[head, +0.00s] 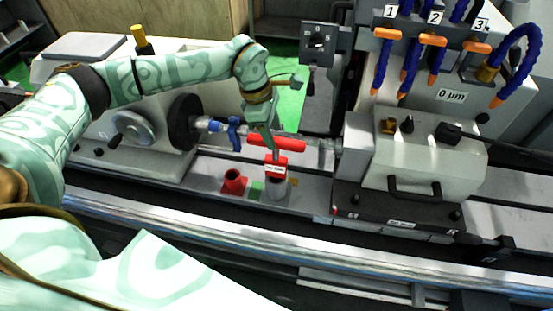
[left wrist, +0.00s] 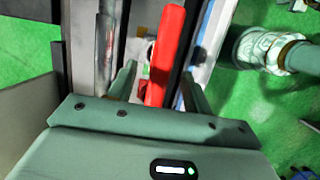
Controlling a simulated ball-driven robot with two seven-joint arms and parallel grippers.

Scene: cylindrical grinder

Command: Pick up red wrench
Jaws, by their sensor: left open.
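The red wrench shows in the head view as a level red bar (head: 290,146) above a red block with a white label (head: 276,168), over a grey round holder (head: 276,188). In the left wrist view its red bar (left wrist: 167,50) runs lengthwise between the two fingers. My left gripper (head: 272,150) points down at the bar from above, and its fingers are open on either side of it (left wrist: 157,88). I cannot tell whether a finger touches the bar. The gripper hides part of the bar. My right gripper is not in view.
A red cup-like holder (head: 233,182) and a green square (head: 256,190) are left of the grey holder. A blue clamp (head: 234,134) on the grinder's spindle is close on the left. The tailstock (head: 425,158) stands to the right, below blue hoses (head: 383,65).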

